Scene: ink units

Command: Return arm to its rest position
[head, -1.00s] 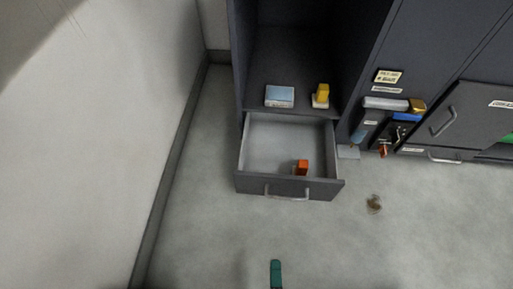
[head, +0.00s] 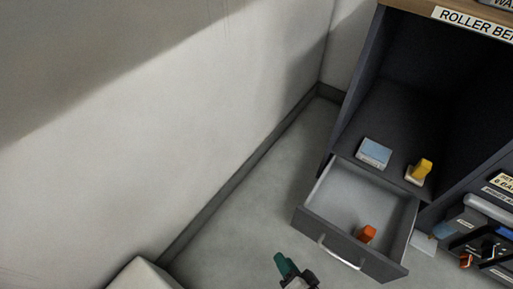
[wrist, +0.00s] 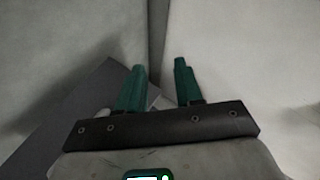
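My gripper (head: 285,266) shows at the bottom of the head view, left of the open drawer and apart from it. Only one teal finger and a dark part of it show clearly there. In the wrist view my gripper (wrist: 159,65) has its two teal fingers apart, with nothing held between them. The rest position itself is not marked in any view.
The open drawer (head: 313,214) holds an orange block (head: 366,234). A blue-topped box (head: 375,153) and a yellow item (head: 421,169) sit on the shelf above. A white wall (head: 150,140) fills the left. A pale block-like shape (head: 142,276) stands at the bottom left.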

